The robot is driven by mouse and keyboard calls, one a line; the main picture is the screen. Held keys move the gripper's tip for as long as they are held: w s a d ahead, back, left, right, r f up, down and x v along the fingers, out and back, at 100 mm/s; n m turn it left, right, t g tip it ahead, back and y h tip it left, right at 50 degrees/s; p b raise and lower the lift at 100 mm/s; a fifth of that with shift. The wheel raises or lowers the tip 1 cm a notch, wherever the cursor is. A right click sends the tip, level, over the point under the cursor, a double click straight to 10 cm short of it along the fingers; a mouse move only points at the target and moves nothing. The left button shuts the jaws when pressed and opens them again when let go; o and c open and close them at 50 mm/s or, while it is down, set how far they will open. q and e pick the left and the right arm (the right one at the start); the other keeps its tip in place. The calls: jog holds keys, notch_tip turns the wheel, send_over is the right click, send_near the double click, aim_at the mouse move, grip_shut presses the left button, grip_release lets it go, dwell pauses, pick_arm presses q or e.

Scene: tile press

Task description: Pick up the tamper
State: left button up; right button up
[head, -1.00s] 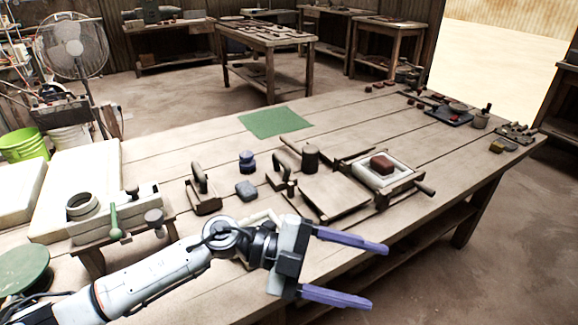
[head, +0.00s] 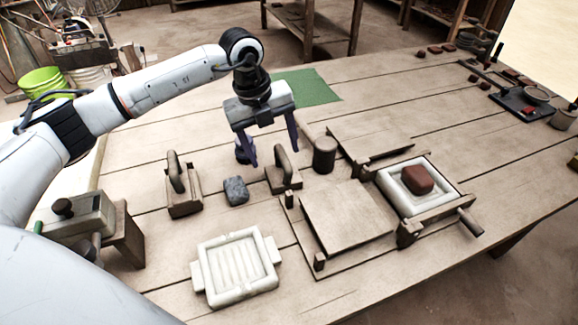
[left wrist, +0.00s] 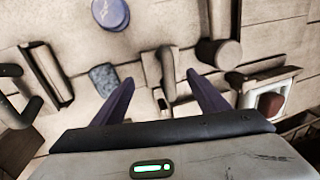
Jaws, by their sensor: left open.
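Two wooden blocks with upright loop handles stand on the bench; I cannot tell for sure which is the tamper. One handled block (head: 287,181) is beside the press, and the other (head: 184,202) is farther left. My left gripper (head: 272,156) is open and empty, pointing down above the block beside the press. In the left wrist view the open fingers (left wrist: 160,78) lie either side of that block's handle (left wrist: 152,68), with no contact visible. The other handled block shows at the left (left wrist: 50,75). My right gripper is not in view.
A blue-grey block (head: 236,190) and a dark cylinder (head: 324,155) stand close by. A blue pot (left wrist: 110,12) is partly behind my fingers in the head view. The wooden press (head: 345,215), white mould (head: 203,283) and red clay (head: 418,179) surround the area. The green mat (head: 318,88) is clear.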

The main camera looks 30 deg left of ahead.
aim_at(282, 172)
pick_arm(q)
jog(key=shift+d+f, duration=0.2)
jog(key=shift+f, duration=0.8)
jog(key=shift+w+d+f, duration=0.1)
jog(key=shift+w+f, duration=0.1)
jog(key=shift+f, duration=0.7)
jog(key=shift+w+d+f, duration=0.15)
jog(key=shift+w+f, duration=0.1)
jog(key=shift+f, duration=0.6)
jog(key=shift+w+d+f, duration=0.1)
jog(key=shift+w+f, duration=0.1)
jog(key=shift+f, duration=0.7)
jog(key=c, duration=0.9)
